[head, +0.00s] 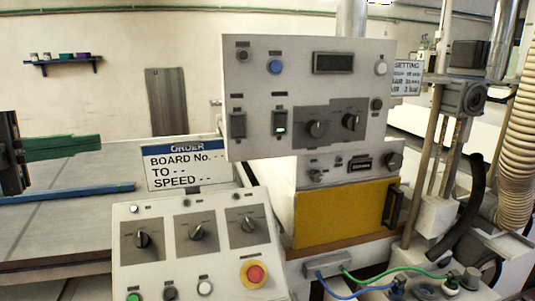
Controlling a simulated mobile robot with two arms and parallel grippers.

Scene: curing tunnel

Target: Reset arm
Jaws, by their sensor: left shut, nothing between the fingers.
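My left gripper (13,150) appears as a dark upright shape cut off by the left edge of the head view. It is shut and holds nothing. It is beside a green bar (62,147) above the grey table; I cannot tell whether they touch. My right gripper is not in view. A grey control panel (263,110) with knobs, a blue button and a lit green switch stands in the middle. A lower sloped panel (160,255) has three dials and a red stop button (255,274).
The flat grey table (60,225) at left carries a blue strip (70,194). An order sign (187,163) stands behind the lower panel. A yellow-fronted box (340,213), posts, a ribbed hose (518,150) and green and blue cables crowd the right.

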